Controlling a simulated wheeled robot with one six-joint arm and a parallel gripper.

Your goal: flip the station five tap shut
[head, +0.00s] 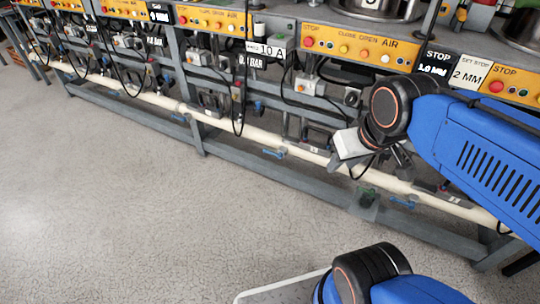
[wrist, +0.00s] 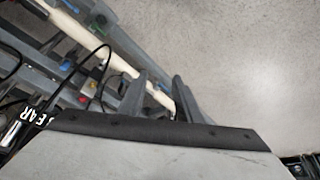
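A cream pipe (head: 235,127) runs low along the bench front, with several blue tap handles on or just below it. One blue handle (head: 274,153) is near the middle, another (head: 402,202) is to the right below my arm, and another (head: 180,117) is to the left. Station numbers are not readable, so I cannot tell which tap is station five's. My gripper (head: 400,157) hangs in front of the bench at the right, partly hidden by my wrist. In the wrist view its two dark fingers (wrist: 163,84) stand apart with nothing seen between them. The pipe (wrist: 125,65) passes behind them.
Orange control panels (head: 360,48) and grey boxes (head: 309,84) line the bench above the pipe. Black cables (head: 240,110) hang down in front. A grey lower rail (head: 285,172) runs below the pipe. The concrete floor (head: 130,200) in front is clear.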

